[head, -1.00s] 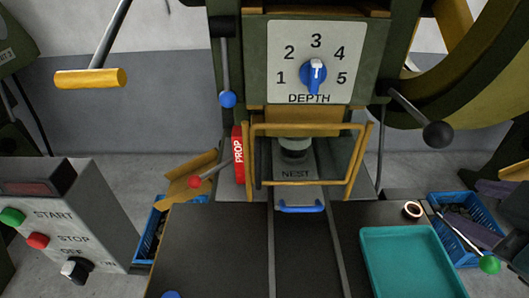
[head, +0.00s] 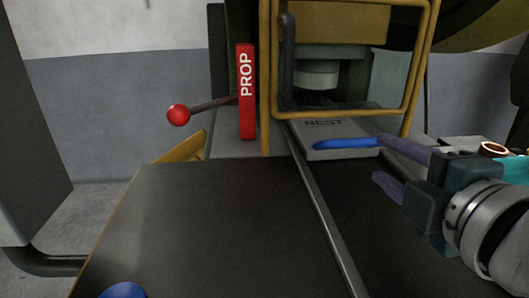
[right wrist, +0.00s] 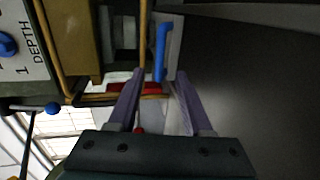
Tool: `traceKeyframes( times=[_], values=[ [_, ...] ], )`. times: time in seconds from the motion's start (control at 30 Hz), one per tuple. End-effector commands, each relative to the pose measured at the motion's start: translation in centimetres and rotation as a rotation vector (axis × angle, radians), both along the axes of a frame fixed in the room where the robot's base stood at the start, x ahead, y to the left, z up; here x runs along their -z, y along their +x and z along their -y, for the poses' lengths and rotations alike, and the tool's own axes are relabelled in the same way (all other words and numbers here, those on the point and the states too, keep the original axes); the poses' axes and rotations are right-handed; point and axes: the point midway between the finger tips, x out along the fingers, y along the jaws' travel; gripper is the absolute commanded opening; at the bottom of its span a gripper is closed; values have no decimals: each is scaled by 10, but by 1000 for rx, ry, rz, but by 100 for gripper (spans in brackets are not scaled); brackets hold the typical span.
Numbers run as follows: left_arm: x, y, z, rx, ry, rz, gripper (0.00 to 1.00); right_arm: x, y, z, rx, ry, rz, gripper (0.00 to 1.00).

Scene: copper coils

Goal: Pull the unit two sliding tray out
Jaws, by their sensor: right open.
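My left gripper is out of view.
A red PROP bar (head: 246,92) stands left of the guard, with a red-knobbed lever (head: 178,114). A copper ring (head: 494,149) lies beyond my right arm, near a teal tray (head: 514,168).

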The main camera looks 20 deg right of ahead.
Motion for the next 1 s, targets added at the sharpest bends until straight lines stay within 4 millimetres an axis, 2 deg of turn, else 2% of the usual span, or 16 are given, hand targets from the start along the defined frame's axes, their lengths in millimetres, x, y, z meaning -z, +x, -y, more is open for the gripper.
traceKeyframes(
  times=[0.17,0.4,0.6,0.77,1.0],
  values=[
    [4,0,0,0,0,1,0,3,16,4,-2,-6,4,50],
    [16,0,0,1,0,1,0,14,58,14,-1,-5,3,50],
    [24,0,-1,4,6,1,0,20,84,20,-1,-3,0,50],
    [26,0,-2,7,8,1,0,21,93,22,0,-2,0,50],
    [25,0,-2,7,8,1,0,20,94,22,-1,-1,-1,50]
  ],
)
